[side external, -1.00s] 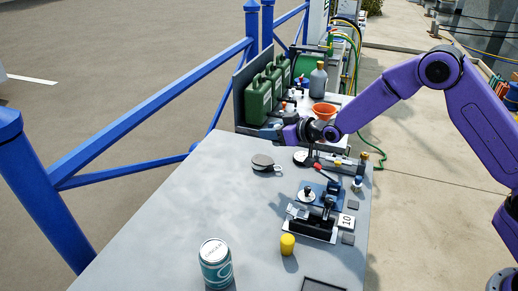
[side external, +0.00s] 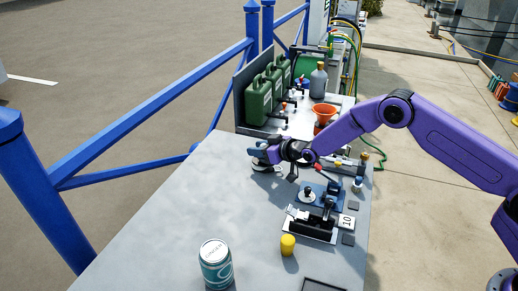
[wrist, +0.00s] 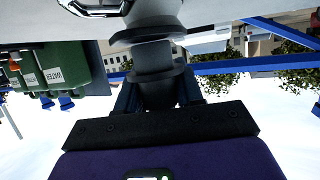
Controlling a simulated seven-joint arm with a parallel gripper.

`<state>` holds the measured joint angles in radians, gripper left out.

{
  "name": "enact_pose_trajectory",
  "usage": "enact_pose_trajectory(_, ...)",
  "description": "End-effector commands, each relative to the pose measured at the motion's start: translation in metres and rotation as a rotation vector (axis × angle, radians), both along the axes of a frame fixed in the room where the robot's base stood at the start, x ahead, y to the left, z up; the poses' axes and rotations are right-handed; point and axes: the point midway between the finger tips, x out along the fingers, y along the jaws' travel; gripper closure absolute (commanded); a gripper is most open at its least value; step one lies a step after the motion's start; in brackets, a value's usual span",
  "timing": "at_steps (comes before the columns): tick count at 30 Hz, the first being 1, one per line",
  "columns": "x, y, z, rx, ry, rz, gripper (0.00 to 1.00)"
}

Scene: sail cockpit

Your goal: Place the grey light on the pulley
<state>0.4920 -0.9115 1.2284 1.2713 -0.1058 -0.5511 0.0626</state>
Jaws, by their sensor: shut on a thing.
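My gripper (side external: 262,155) is low over the far left part of the grey table, with the hand lying nearly level. It is shut on the grey light (wrist: 152,58), a stepped grey round body between the dark fingers in the wrist view. In the side view the fingers hide most of the light. The pulley (side external: 262,169), a dark round block with a pale metal rim, lies on the table right at the fingertips and is mostly covered. Its metal shackle (wrist: 95,9) shows at the wrist view's top edge. I cannot tell whether light and pulley touch.
A teal can (side external: 215,264) and a yellow cylinder (side external: 288,245) stand at the near side. A black device (side external: 312,225), a blue-based fitting (side external: 308,197) and a "10" card (side external: 346,221) lie to the right. Green jerrycans (side external: 258,100) stand behind. The table's left middle is clear.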

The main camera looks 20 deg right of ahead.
Motion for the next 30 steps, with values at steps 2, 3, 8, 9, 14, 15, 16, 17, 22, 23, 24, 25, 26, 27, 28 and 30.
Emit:
enact_pose_trajectory(2, 0.000, 0.000, 0.001, 0.001, -0.003, 0.000, 0.94)
enact_pose_trajectory(3, 0.000, 0.000, 0.001, 0.001, -0.002, 0.000, 0.94)
enact_pose_trajectory(8, 0.000, 0.000, 0.000, 0.001, -0.002, 0.000, 0.94)
enact_pose_trajectory(9, 0.000, 0.000, -0.001, 0.000, -0.001, 0.000, 0.94)
enact_pose_trajectory(14, 0.000, 0.000, -0.002, 0.001, -0.002, 0.000, 0.38)
enact_pose_trajectory(15, 0.000, 0.000, -0.002, 0.000, -0.001, 0.000, 0.38)
enact_pose_trajectory(16, 0.000, 0.000, -0.002, 0.000, -0.001, 0.000, 0.38)
enact_pose_trajectory(17, 0.000, 0.000, -0.002, 0.000, -0.001, 0.000, 0.38)
enact_pose_trajectory(22, 0.000, 0.000, -0.001, 0.001, -0.002, 0.000, 0.38)
enact_pose_trajectory(23, 0.000, 0.000, 0.000, 0.001, -0.002, 0.000, 0.38)
enact_pose_trajectory(24, 0.000, 0.000, 0.002, 0.001, -0.002, 0.000, 0.38)
enact_pose_trajectory(25, -0.002, -0.001, 0.002, 0.000, 0.000, 0.000, 0.38)
enact_pose_trajectory(26, -0.003, -0.002, 0.002, 0.000, 0.000, 0.000, 0.38)
enact_pose_trajectory(27, -0.005, -0.003, 0.004, 0.000, -0.001, 0.000, 0.38)
enact_pose_trajectory(28, -0.007, -0.004, 0.005, 0.001, -0.002, 0.000, 0.38)
enact_pose_trajectory(30, -0.013, -0.007, 0.007, 0.000, 0.000, 0.000, 0.38)
